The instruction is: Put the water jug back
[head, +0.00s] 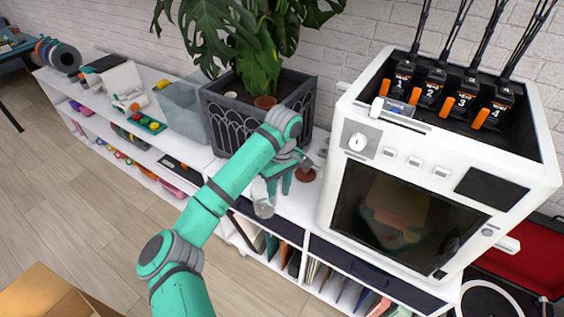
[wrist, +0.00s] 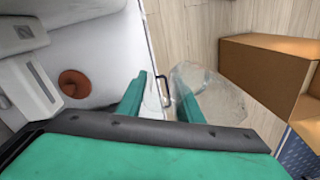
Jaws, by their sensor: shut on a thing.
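The water jug (head: 263,207) is clear and see-through. My gripper (head: 278,188) is shut on it and holds it beside the front edge of the white shelf top (head: 294,207), in the head view. In the wrist view the jug (wrist: 208,88) sits at the fingertips, over the floor side of the shelf edge. A thin dark handle piece shows between the green fingers of my gripper (wrist: 160,98). Part of the jug is hidden by a finger. A round reddish-brown disc (head: 305,174) lies bare on the shelf top; it also shows in the wrist view (wrist: 73,84).
A dark planter (head: 222,124) with a large leafy plant stands behind my gripper. A big white machine (head: 347,175) with a dark window stands to the right. A clear bin (head: 183,122) is left of the planter. A cardboard box (head: 40,296) is on the floor.

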